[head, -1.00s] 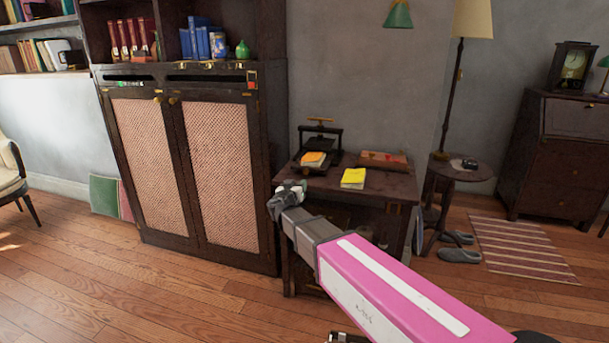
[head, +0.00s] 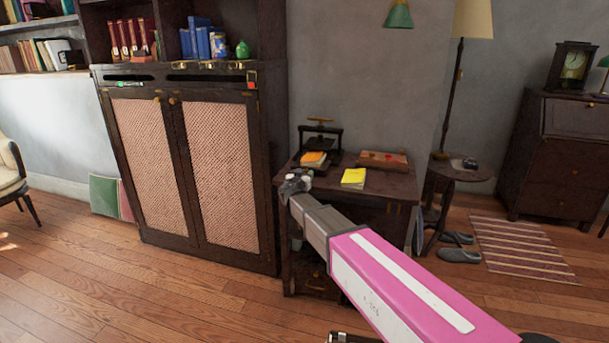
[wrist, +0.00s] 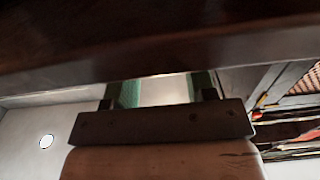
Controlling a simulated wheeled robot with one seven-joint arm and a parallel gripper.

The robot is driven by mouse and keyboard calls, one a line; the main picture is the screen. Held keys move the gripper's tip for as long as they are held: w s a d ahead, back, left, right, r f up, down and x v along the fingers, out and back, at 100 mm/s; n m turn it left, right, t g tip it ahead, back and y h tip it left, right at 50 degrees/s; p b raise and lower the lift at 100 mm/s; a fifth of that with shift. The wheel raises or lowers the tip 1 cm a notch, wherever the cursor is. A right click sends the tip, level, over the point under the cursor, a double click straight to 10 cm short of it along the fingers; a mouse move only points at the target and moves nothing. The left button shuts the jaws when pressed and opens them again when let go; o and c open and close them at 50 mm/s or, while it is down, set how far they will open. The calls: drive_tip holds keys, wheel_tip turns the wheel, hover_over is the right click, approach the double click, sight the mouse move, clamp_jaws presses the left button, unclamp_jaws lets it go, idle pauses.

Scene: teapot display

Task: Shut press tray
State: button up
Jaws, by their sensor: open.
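The dark press (head: 322,143) stands at the back left of the small wooden desk (head: 385,187), with a frame and a brass-coloured top handle. An orange-yellow book (head: 314,158) lies at its base. The press tray is too small and dark in the head view to tell how far out it is. My gripper (head: 294,184) is open at the desk's front left edge, in front of the press. In the wrist view a dark bar (wrist: 160,123) sits above a pale brown surface, under a dark wooden band (wrist: 150,45); I cannot tell which parts these are.
A yellow book (head: 353,178) and a brown box (head: 383,160) lie on the desk, right of the press. A tall cabinet (head: 218,170) stands close on the left. A round side table (head: 461,171) stands on the right. The floor in front is clear.

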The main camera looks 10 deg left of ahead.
sight(307, 168)
drive_tip(key=shift+w, duration=0.6)
clamp_jaws()
drive_tip(key=w, duration=0.4)
drive_tip(key=shift+d, duration=0.2)
unclamp_jaws()
drive_tip(key=shift+s, duration=0.1)
drive_tip(key=shift+s, duration=0.1)
drive_tip(key=s, duration=1)
drive_tip(key=shift+s+a, duration=0.3)
drive_tip(key=shift+a, duration=0.15)
